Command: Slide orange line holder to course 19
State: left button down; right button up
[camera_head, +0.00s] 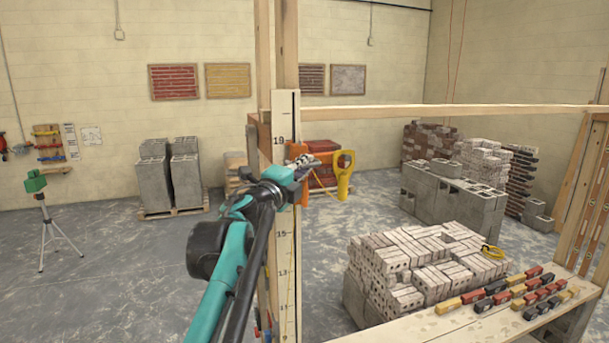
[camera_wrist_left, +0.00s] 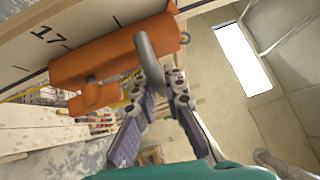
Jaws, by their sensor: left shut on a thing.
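The orange line holder (camera_head: 298,148) sits on the tall numbered board (camera_head: 286,250), just below the 19 mark and partly hidden behind my gripper. In the left wrist view the holder (camera_wrist_left: 118,52) is an orange block with a knob and a grey curved handle, beside the printed 17. My left gripper (camera_head: 303,164) reaches it from below. In the left wrist view its fingertips (camera_wrist_left: 166,82) are at the grey handle and shut on it; the exact contact is partly hidden. My right gripper is not in view.
A horizontal wooden beam (camera_head: 450,111) runs right from the post at the board's top. A brick stack (camera_head: 420,265) and a plank with several coloured blocks (camera_head: 500,310) stand at the right. A tripod (camera_head: 50,220) stands left on open floor.

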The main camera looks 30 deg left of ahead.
pick_arm(q)
jog(key=shift+r, duration=0.45)
jog(key=c, duration=1.6)
grip_release()
jog(key=shift+o, duration=0.2)
jog(key=shift+s, duration=0.15)
jog(key=s+f, duration=0.1)
jog(key=s, duration=1)
jog(key=shift+s+d+f, duration=0.3)
jog(key=shift+d, duration=0.1)
